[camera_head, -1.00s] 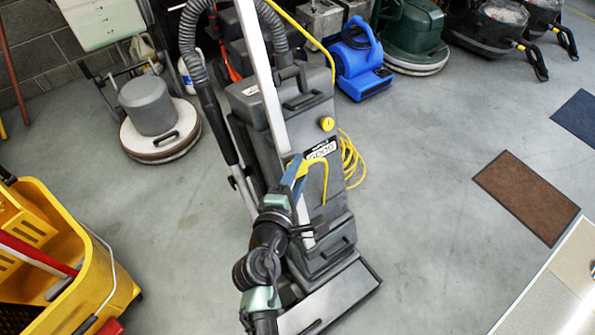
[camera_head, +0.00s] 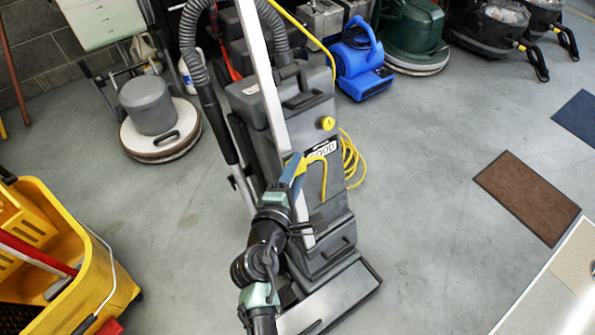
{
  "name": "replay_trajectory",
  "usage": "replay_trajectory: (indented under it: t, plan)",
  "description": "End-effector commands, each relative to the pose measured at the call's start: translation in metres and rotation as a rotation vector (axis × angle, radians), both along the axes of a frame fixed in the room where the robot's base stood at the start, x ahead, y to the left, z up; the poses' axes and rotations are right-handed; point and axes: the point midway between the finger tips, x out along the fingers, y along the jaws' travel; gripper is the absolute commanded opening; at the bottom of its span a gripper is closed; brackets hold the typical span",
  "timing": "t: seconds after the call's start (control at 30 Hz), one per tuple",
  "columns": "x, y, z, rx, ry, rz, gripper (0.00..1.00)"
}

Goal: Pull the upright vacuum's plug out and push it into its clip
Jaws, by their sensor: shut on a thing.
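The upright vacuum (camera_head: 322,228) is a tall dark grey machine standing in the middle of the head view, with a silver pole (camera_head: 262,75) up its front. My gripper (camera_head: 297,166) is in front of its body, just below the label. It is shut on a yellow piece at the end of a yellow cord (camera_head: 324,180), which I take to be the plug. The cord arches right from my fingers, then hangs down over the vacuum's front. My fingers hide most of the plug. I cannot make out the clip or the outlet, nor tell whether the plug touches anything.
A coil of yellow cable (camera_head: 352,160) hangs at the vacuum's right side. A yellow mop bucket (camera_head: 60,260) stands at lower left, a floor polisher (camera_head: 160,125) at upper left and a blue blower (camera_head: 360,65) behind. The floor right of the vacuum is clear up to a brown mat (camera_head: 525,197).

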Motion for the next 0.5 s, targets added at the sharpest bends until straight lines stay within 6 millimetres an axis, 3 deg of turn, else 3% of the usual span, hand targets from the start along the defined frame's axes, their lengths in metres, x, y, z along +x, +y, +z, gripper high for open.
replay_trajectory:
  t: [0.27,0.3,0.47,0.5]
  plan:
    - [0.0044,0.0035,-0.0027,0.0,0.0,0.001,0.0]
    - [0.0043,0.0034,-0.0021,-0.001,0.0,0.001,0.49]
    - [0.0041,0.0033,-0.002,0.0,0.0,0.001,0.78]
    - [0.0041,0.0032,-0.002,0.0,0.0,0.001,0.79]
